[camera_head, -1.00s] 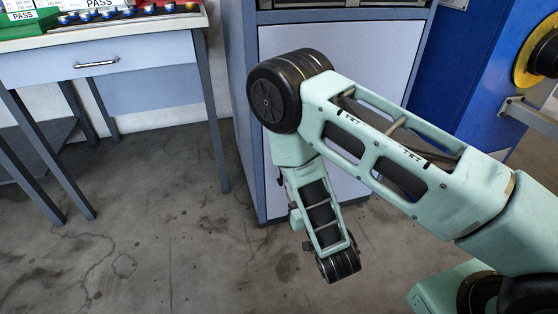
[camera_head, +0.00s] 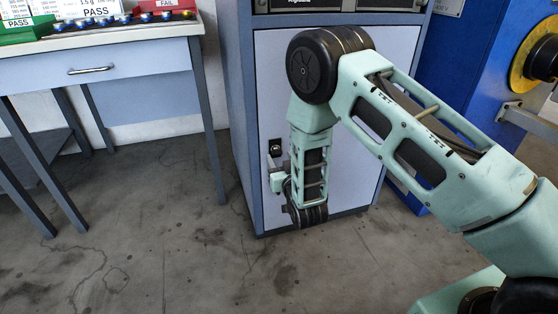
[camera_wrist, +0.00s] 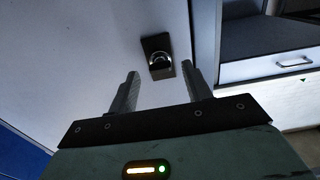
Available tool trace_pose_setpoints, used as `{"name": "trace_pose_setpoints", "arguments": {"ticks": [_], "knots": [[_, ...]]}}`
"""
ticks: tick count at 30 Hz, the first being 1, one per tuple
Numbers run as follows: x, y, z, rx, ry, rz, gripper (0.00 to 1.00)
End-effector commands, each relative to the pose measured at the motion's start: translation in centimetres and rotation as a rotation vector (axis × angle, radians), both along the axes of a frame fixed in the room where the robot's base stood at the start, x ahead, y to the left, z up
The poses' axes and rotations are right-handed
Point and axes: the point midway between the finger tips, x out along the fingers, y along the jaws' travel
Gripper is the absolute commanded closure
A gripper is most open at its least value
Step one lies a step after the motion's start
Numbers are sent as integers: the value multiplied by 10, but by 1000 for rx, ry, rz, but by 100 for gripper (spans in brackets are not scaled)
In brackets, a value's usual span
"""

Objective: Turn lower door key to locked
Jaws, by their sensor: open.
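The lower door (camera_head: 345,130) of the grey-blue cabinet is a pale panel and looks shut. A black lock plate (camera_wrist: 154,43) with a rounded silvery key (camera_wrist: 160,60) shows on the door in the wrist view. The plate also shows in the head view, just left of my forearm, near the door's left edge. My gripper (camera_wrist: 160,72) is open and empty, its two grey fingers pointing at the door. The key appears between and slightly beyond the fingertips, apparently untouched. Which way the key is turned is too small to tell. In the head view my forearm hides most of the gripper.
A workbench (camera_head: 130,65) with a drawer stands at the left, carrying a green tray (camera_head: 30,32), a red tray (camera_head: 165,28) and small parts. A blue machine (camera_head: 430,100) stands at the right. The floor (camera_head: 150,240) in front is clear.

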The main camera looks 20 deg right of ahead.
Motion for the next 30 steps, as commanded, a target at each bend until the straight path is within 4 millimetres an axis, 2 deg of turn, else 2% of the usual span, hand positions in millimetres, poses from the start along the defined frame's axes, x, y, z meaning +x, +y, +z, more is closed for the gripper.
{"name": "trace_pose_setpoints", "arguments": {"ticks": [6,15,16,18,21,30], "knots": [[19,0,0,0,-1,1,51],[21,0,0,-1,1,1,51],[21,0,0,-1,1,1,54],[21,0,0,0,1,1,73],[21,0,0,0,1,1,96],[21,0,1,-24,1,1,96]]}}
